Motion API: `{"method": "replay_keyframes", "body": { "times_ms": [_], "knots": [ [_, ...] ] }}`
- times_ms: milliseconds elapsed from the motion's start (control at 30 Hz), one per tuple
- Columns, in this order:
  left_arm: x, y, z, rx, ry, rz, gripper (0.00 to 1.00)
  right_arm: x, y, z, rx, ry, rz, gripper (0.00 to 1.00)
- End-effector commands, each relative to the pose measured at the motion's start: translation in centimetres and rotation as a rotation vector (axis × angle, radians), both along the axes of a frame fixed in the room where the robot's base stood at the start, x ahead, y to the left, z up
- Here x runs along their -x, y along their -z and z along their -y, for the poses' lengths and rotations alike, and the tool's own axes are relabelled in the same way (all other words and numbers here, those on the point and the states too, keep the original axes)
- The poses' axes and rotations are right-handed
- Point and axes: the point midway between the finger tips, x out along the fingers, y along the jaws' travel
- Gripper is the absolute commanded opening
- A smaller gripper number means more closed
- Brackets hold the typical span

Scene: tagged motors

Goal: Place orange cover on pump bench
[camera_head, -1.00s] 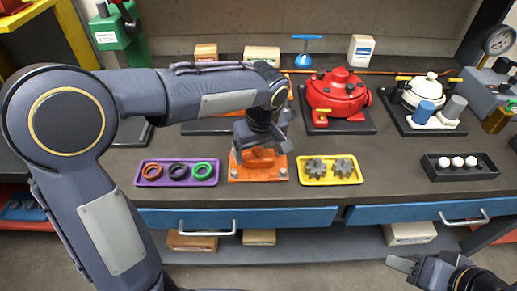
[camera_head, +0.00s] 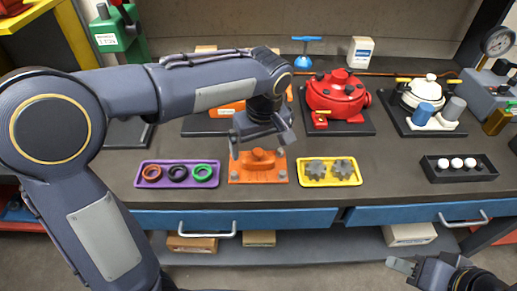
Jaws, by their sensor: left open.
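The orange cover (camera_head: 258,164) is a flat square plate with a raised middle and corner bolts. It lies on the bench (camera_head: 395,172) between the purple tray and the yellow tray. My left gripper (camera_head: 263,142) is open and empty, above and just behind the cover, apart from it as far as I can tell. An orange pump body (camera_head: 228,108) on a dark base stands behind, partly hidden by my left arm. My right gripper (camera_head: 402,266) shows at the bottom right, away from the bench objects; its jaw state is unclear.
A purple tray (camera_head: 140,181) holds three rings, and a yellow tray (camera_head: 330,182) holds gears. A red pump (camera_head: 338,92) and a white pump (camera_head: 421,90) stand behind. A black tray (camera_head: 460,178) holds white balls. Bare bench lies between the yellow and black trays.

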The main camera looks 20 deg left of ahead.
Motion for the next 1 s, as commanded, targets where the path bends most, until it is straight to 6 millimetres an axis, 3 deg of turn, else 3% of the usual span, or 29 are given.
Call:
{"method": "replay_keyframes", "body": {
  "times_ms": [100,333,500,733,867,1000],
  "knots": [
    [0.3,-3.0,0.3,0.003,0.001,0.006,1.0,0.0,-0.3,0.0,0.0,0.0,0.0,0.4],
    [0.8,-7.1,0.7,0.002,0.001,0.003,1.0,0.0,-0.7,0.0,0.0,0.0,0.0,0.4],
    [1.0,-8.4,0.8,0.001,0.0,0.001,1.0,0.0,-0.8,0.0,0.0,0.0,0.0,0.4],
    [1.6,-8.5,-0.1,0.021,0.018,-0.001,1.0,0.0,-0.8,0.0,0.0,0.0,0.0,0.4],
    [4.4,-7.7,-3.6,0.109,0.107,0.01,1.0,0.0,-0.8,0.0,0.0,0.0,0.0,0.4],
    [10.0,-5.7,-7.4,0.233,0.263,0.092,1.0,0.0,-0.8,0.0,0.0,0.0,0.0,0.4]
  ]
}}
